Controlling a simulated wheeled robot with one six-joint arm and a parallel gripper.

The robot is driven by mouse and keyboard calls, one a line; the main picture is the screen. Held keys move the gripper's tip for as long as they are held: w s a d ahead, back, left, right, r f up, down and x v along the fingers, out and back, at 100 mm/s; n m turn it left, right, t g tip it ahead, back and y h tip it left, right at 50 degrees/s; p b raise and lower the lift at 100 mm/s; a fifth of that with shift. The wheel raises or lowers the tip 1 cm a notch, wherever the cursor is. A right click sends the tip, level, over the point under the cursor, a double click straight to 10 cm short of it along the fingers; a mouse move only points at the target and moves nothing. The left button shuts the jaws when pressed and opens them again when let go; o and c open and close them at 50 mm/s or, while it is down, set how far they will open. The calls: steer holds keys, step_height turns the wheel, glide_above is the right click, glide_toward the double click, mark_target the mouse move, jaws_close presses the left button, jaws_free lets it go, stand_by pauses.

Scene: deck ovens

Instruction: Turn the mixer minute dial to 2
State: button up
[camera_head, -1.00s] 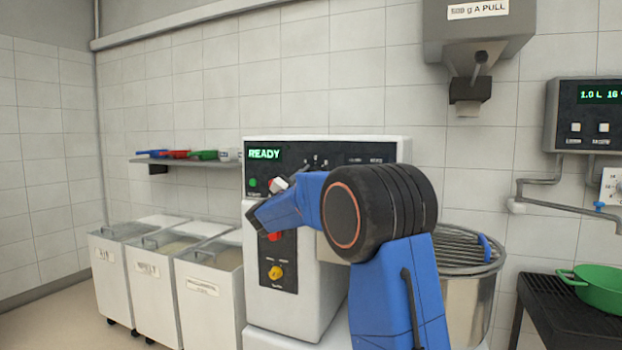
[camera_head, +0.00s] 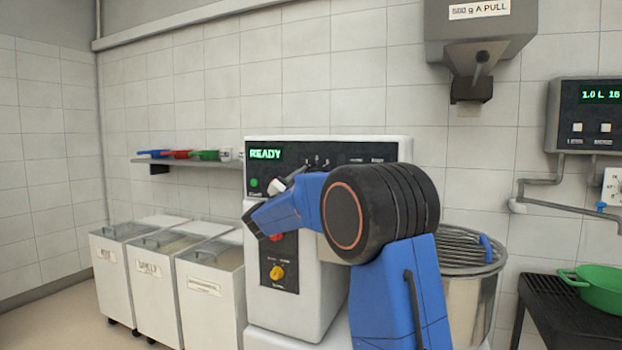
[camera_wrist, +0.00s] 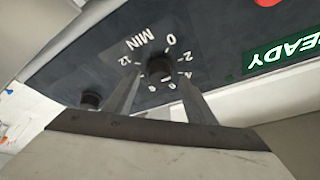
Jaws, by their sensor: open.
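The mixer minute dial (camera_wrist: 160,68) is a small black knob on the dark panel, with "MIN" and numbers from 0 to 12 around it. My gripper (camera_wrist: 160,77) is open, with one finger on each side of the dial in the wrist view. I cannot tell whether the fingers touch the knob, and its pointer is too dark to read. In the head view, the white mixer (camera_head: 330,290) shows a green "READY" display (camera_head: 265,154). My arm covers part of its panel there, and the minute dial cannot be made out.
Another black knob (camera_wrist: 91,98) sits beside the dial.

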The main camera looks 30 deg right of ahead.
steer(key=v, duration=1.6)
steer(key=s+a+r+n+t+y, duration=0.15)
steer(key=a+n+t+y, duration=0.35)
steer(key=n+t+y, duration=0.6)
steer(key=s+a+f+n+g+y, duration=0.6)
steer(key=s+a+f+y, duration=0.15)
steer(key=s+y, duration=0.3)
steer(key=s+d+f+n+g, duration=0.1)
steer(key=s+f+g, duration=0.2)
steer(key=s+f, duration=0.4)
steer(key=s+d+f+n+g+h, duration=0.1)
steer(key=s+d+f+g, duration=0.1)
steer(key=s+f, duration=0.6)
steer(key=s+d+f+n+g, duration=0.1)
steer(key=s+f+g, duration=0.4)
steer(key=s, duration=1.3)
step_height(320, 180, down, 2)
steer(key=shift+s+d+f+h, duration=0.25)
steer(key=shift+d+h, duration=0.1)
steer(key=shift+d, duration=0.05)
